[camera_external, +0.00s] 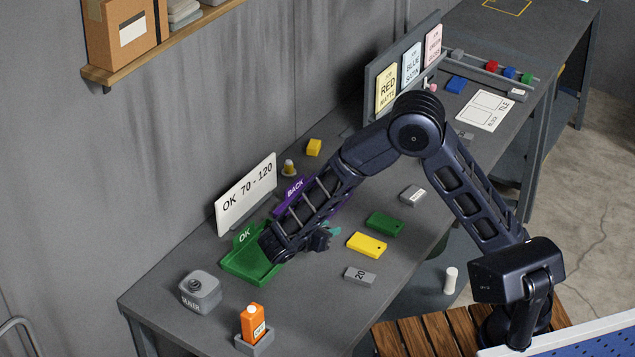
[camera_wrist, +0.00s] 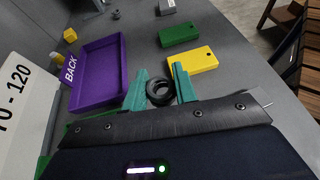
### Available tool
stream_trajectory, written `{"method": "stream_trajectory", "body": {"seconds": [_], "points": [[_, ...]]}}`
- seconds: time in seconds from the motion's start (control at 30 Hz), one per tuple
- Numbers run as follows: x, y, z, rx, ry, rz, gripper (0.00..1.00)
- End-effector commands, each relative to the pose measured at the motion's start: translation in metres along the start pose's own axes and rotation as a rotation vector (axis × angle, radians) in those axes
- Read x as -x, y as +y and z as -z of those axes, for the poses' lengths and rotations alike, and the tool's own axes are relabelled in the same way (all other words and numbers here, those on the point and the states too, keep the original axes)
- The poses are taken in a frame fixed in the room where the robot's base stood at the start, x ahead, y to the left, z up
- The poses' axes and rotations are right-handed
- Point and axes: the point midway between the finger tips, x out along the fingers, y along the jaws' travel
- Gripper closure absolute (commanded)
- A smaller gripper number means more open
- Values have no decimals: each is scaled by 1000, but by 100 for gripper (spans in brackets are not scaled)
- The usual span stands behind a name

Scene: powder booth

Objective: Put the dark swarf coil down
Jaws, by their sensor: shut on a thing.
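The dark swarf coil (camera_wrist: 160,92) is a small black ring seen in the wrist view between the two teal fingertips of my gripper (camera_wrist: 159,86). My gripper is shut on it. In the external view my gripper (camera_external: 330,233) is low over the bench, right of the green OK tray, and the coil is hidden there. In the wrist view the coil shows against grey bench top, between the purple BACK tray (camera_wrist: 78,97) and the yellow block (camera_wrist: 192,60). I cannot tell whether it touches the bench.
The green OK tray (camera_external: 235,268) lies left of my gripper. A green block (camera_external: 385,223), a yellow block (camera_external: 367,244) and a grey "20" block (camera_external: 360,275) lie to its right. The OK 70-120 sign (camera_external: 246,194) stands behind. A sealer (camera_external: 200,290) and orange bottle (camera_external: 253,323) stand in front.

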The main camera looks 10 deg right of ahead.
Motion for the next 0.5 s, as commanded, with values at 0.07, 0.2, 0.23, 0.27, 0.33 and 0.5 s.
{"method": "stream_trajectory", "body": {"seconds": [0.07, 0.2, 0.23, 0.27, 0.33, 0.5], "points": [[8, 0, -21, -4, 2, -1, 93], [21, 0, -53, -4, 2, -1, 93], [24, 0, -58, -4, 2, -1, 93], [26, 1, -64, -4, 2, -1, 93], [31, 0, -76, -3, 2, -1, 93], [39, 0, -95, -1, 1, 0, 93]]}}
